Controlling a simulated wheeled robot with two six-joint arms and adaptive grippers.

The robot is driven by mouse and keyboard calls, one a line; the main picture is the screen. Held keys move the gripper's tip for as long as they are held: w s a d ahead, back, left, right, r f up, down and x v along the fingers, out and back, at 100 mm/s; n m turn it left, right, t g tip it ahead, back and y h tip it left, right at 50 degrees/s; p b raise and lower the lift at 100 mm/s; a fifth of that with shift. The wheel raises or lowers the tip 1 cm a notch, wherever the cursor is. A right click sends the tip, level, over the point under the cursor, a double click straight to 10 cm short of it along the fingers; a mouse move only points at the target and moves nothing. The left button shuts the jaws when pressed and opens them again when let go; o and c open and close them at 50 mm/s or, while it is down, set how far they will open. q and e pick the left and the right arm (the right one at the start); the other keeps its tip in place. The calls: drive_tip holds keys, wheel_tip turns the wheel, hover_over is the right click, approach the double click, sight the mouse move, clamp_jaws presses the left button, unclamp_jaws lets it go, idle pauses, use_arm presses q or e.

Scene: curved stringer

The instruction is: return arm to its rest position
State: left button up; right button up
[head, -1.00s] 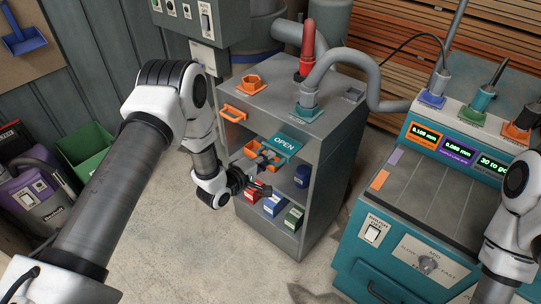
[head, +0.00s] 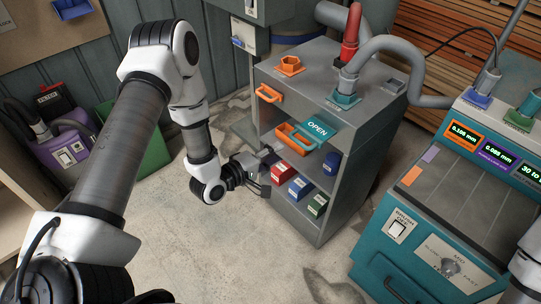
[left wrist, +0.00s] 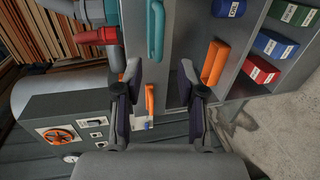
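My left arm (head: 130,125) comes in from the left in the head view, bent down at the elbow. My left gripper (head: 266,177) is at the left front edge of the grey cabinet, near its open shelves. In the left wrist view the gripper (left wrist: 160,85) has its two dark fingers spread apart with nothing between them. A white link of my right arm (head: 525,270) shows at the right edge; the right gripper is out of view.
The grey cabinet (head: 300,110) holds an orange handled part (head: 292,138), a teal OPEN handle (head: 317,129) and red, blue and green boxes. A teal machine (head: 400,255) stands at the right. A green bin (head: 150,150) and purple vacuum (head: 70,155) stand left. Floor between is clear.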

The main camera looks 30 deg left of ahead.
use_arm(q)
drive_tip(key=shift+v, duration=0.75)
drive_tip(key=s+d+f+m+g+y, duration=0.1)
drive_tip(key=s+d+f+m+g, duration=0.2)
drive_tip(key=s+f+g, duration=0.35)
drive_tip(key=s+d+f+m+g+y, duration=0.2)
drive_tip(key=s+d+f+m+g, duration=0.1)
drive_tip(key=s+f, duration=0.6)
drive_tip(key=s+a+m+g+y, duration=0.2)
drive_tip(key=s+a+m+g, duration=0.2)
drive_tip(key=s+m, duration=0.3)
drive_tip(key=s+f+g, duration=0.1)
drive_tip(key=s, duration=0.4)
drive_tip(key=shift+s+m, duration=0.3)
drive_tip(key=shift+a, duration=0.15)
